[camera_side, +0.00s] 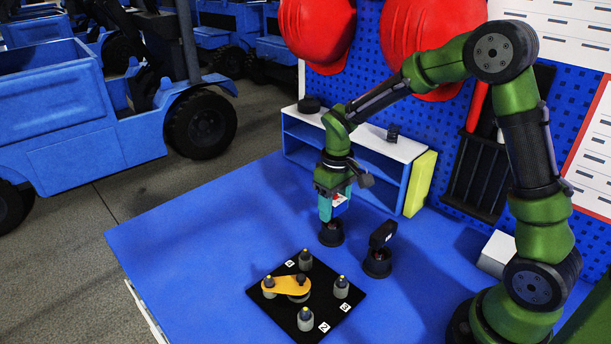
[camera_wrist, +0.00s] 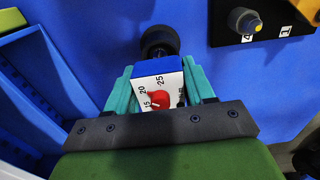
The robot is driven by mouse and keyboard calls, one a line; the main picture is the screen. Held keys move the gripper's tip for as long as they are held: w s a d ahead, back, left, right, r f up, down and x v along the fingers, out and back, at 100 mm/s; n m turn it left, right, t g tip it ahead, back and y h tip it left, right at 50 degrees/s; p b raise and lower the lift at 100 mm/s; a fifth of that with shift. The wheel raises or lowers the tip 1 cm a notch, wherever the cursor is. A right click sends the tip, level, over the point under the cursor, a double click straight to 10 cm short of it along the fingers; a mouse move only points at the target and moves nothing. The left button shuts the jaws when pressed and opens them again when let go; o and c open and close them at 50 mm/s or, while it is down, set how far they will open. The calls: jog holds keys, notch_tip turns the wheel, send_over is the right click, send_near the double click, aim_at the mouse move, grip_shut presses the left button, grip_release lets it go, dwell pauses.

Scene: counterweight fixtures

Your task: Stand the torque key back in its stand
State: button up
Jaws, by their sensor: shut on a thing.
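My gripper (camera_side: 335,205) has its teal fingers closed on the sides of a small block with a white dial face, a red pointer and the numbers 15, 20 and 25. I take this block to be the torque key (camera_side: 340,201); its dial face and red pointer show in the wrist view (camera_wrist: 158,90) between the fingers of my gripper (camera_wrist: 160,90). A black round piece (camera_side: 331,233) is directly below the gripper. It also shows beyond the dial in the wrist view (camera_wrist: 160,40). Whether it is the stand, and whether the key touches it, I cannot tell.
A black round base with a tilted black head (camera_side: 378,262) stands just right of the gripper. In front lies a black board (camera_side: 330,325) with several grey posts and a yellow plate (camera_side: 287,286). A shelf (camera_side: 390,145) is behind. The blue table's left part is clear.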

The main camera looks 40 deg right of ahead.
jog(key=o, duration=1.4)
notch_tip(320, 180, up, 13)
jog(key=s+a+r+m+t, duration=0.1)
jog(key=s+t, duration=0.1)
jog(key=s, duration=0.3)
jog(key=s+a+r+m+t+y, duration=0.1)
jog(key=s+a+t, duration=0.1)
jog(key=s, duration=0.4)
jog(key=s+a+r+m+t+y, duration=0.1)
jog(key=s+m+t, duration=0.1)
jog(key=s, duration=0.3)
jog(key=shift+s+a+r+t, duration=0.4)
jog(key=shift+t, duration=0.2)
